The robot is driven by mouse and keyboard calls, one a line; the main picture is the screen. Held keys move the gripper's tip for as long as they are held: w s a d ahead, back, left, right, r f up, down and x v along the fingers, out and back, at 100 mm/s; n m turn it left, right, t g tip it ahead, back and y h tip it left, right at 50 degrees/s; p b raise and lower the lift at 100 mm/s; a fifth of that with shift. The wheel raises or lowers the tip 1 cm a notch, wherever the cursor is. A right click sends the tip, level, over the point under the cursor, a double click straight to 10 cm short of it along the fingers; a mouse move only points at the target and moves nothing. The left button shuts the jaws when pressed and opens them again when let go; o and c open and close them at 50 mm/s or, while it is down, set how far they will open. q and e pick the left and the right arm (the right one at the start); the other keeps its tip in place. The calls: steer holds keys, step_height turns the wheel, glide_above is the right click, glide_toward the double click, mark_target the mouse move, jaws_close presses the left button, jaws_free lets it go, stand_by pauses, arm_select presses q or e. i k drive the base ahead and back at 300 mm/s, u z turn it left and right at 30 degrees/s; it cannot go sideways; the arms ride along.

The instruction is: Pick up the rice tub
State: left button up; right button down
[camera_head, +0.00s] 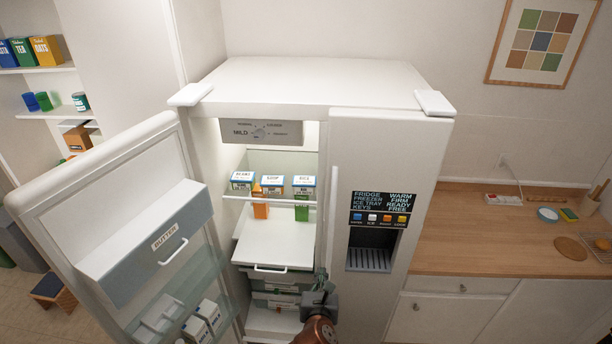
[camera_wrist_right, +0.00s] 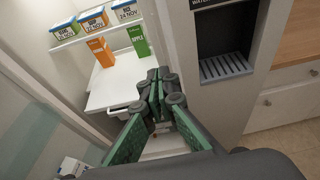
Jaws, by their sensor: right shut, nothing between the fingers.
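Three tubs with blue-and-white lids stand in a row on the upper shelf of the open fridge in the head view. The right one, whose label seems to read rice, is the rice tub (camera_head: 304,187); in the wrist view it appears as the right-hand tub (camera_wrist_right: 125,12). The left tub (camera_head: 242,181) and middle tub (camera_head: 272,185) stand beside it. My right gripper (camera_head: 319,288) is shut and empty, in front of the fridge opening, below and apart from the tubs. In the wrist view its green-padded fingers (camera_wrist_right: 158,95) meet at the tips. My left gripper is out of view.
An orange carton (camera_head: 260,207) and a green carton (camera_head: 301,211) stand below the tubs' shelf. The fridge door (camera_head: 105,200) is swung open at left. The closed dispenser door (camera_head: 375,200) borders the opening at right. A white drawer (camera_head: 268,250) lies below.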

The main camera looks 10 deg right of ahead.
mark_target(302, 185)
steer(key=u, duration=0.05)
steer(key=i, duration=1.3)
